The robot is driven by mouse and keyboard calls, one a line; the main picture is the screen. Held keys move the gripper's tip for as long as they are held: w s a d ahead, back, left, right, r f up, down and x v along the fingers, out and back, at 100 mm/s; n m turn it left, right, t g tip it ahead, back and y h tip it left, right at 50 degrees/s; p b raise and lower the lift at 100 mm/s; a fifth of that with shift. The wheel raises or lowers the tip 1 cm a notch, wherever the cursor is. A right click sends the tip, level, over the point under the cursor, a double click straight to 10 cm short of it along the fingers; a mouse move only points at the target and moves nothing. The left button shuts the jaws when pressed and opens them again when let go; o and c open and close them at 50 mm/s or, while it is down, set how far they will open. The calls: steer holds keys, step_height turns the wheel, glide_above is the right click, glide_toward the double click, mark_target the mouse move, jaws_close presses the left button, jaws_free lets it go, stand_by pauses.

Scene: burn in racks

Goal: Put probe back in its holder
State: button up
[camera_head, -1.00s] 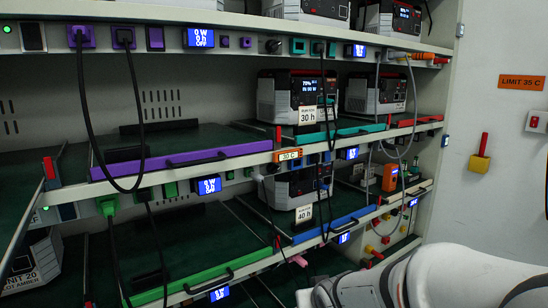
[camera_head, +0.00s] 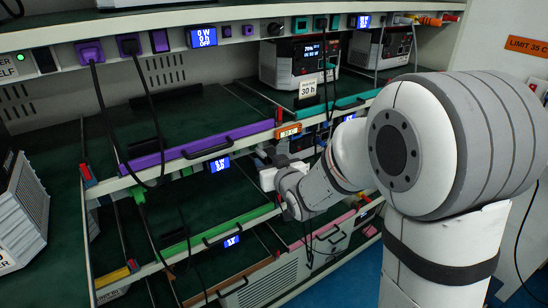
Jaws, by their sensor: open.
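My gripper (camera_head: 267,179) is at the end of my white arm, near the front of the shelf. It is just below the orange temperature display (camera_head: 288,132). It is open, and its fingers are small and hard to make out. I see nothing held in it. My arm hides much of the right side of the rack.
The rack has drawers with a purple front (camera_head: 200,148) and a green front (camera_head: 215,232). Black cables hang in front of the left side. A power unit (camera_head: 300,62) stands on the upper shelf. A grey unit (camera_head: 20,210) is at the far left.

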mark_target(263, 156)
steer(key=p+x, duration=0.2)
steer(key=x, duration=0.4)
steer(key=shift+w+a+f, duration=0.1)
steer(key=shift+w+f, duration=0.05)
steer(key=shift+w, duration=0.15)
steer(key=shift+c, duration=0.5)
jaws_close()
